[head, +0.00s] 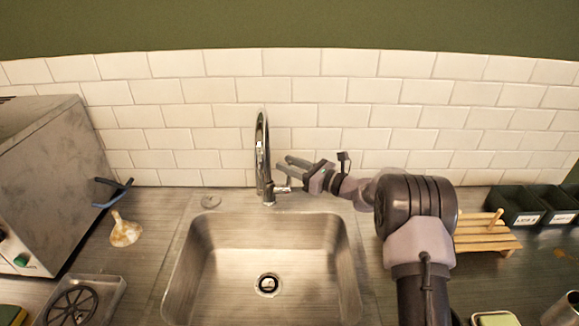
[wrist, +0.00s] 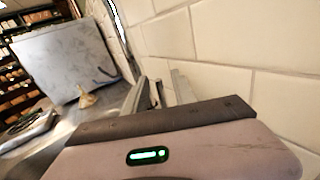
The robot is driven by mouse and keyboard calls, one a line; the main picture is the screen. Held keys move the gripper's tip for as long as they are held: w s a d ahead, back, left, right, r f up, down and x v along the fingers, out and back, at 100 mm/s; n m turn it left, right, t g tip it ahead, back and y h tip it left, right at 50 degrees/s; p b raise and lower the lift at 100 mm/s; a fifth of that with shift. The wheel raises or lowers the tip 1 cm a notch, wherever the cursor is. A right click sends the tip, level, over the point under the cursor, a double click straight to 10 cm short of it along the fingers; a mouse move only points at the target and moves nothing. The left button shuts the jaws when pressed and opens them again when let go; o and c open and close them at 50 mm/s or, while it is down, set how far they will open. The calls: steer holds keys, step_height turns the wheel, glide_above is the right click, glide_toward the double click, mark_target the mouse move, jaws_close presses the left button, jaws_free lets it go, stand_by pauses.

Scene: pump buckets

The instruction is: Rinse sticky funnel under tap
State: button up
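The funnel (head: 125,231) is pale with brown stains and lies on the counter left of the sink. It also shows small in the wrist view (wrist: 87,99). The chrome tap (head: 262,150) arches up behind the sink (head: 219,265), with a short lever (head: 283,189) low on its right side. My gripper (head: 289,168) is just right of the tap, above the lever, pointing left. Its two fingers stand apart, and they also show in the wrist view (wrist: 160,92). I see nothing held; whether a finger touches the tap is unclear. No water is visible.
A grey metal box (head: 52,172) stands at the left, with a blue bent handle (head: 114,193) sticking out near the funnel. A wooden rack (head: 482,236) and black bins (head: 524,205) are at the right. The sink basin is empty around its drain (head: 268,285).

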jaws_close()
stand_by(1.4)
